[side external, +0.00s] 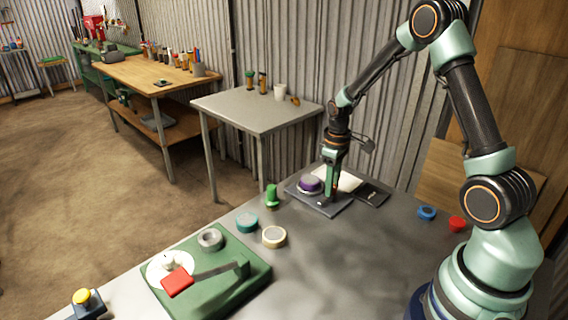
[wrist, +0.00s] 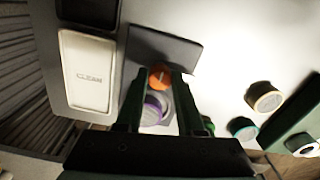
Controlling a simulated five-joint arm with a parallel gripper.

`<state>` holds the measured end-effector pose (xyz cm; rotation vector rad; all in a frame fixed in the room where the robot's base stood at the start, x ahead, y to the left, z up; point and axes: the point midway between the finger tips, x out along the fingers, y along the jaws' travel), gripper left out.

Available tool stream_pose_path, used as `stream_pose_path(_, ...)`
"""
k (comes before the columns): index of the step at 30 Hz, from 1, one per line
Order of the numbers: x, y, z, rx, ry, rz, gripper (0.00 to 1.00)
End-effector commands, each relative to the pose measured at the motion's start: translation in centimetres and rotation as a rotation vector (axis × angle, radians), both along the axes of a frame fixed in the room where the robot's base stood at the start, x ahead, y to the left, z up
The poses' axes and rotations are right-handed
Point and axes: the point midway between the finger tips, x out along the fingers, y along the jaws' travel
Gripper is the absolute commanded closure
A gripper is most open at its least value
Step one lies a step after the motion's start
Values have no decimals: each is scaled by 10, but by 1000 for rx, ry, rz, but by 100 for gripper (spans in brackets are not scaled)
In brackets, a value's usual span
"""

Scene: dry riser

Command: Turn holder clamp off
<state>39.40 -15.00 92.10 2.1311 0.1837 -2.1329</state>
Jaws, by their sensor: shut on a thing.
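An orange knob (wrist: 160,76), which I take to be the holder clamp, stands on a dark grey plate (wrist: 168,44) in the wrist view. My gripper (wrist: 160,82) points down with its two fingers on either side of the knob, shut on it. A purple round piece with a pale top (wrist: 154,108) sits beside the knob, partly hidden by a finger. In the side view my gripper (side external: 332,193) is low over the plate (side external: 325,208), with the purple piece (side external: 309,184) to its left. The fingers hide the knob there. Its turned position cannot be told.
A white tray marked CLEAN (wrist: 88,72) and a black tray (side external: 371,194) lie close to the plate. A green knobbed piece (side external: 271,195), teal roll (side external: 247,223) and cream roll (side external: 274,237) stand left. A green base (side external: 222,295) with a red-handled lever is in front.

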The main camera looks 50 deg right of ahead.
Motion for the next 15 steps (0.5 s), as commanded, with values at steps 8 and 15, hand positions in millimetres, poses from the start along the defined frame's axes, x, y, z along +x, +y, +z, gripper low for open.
stream_pose_path(8, 1, 0, 1, -1, -2, 0, 33)
stream_pose_path(15, 1, 0, 6, -1, -3, 0, 33)
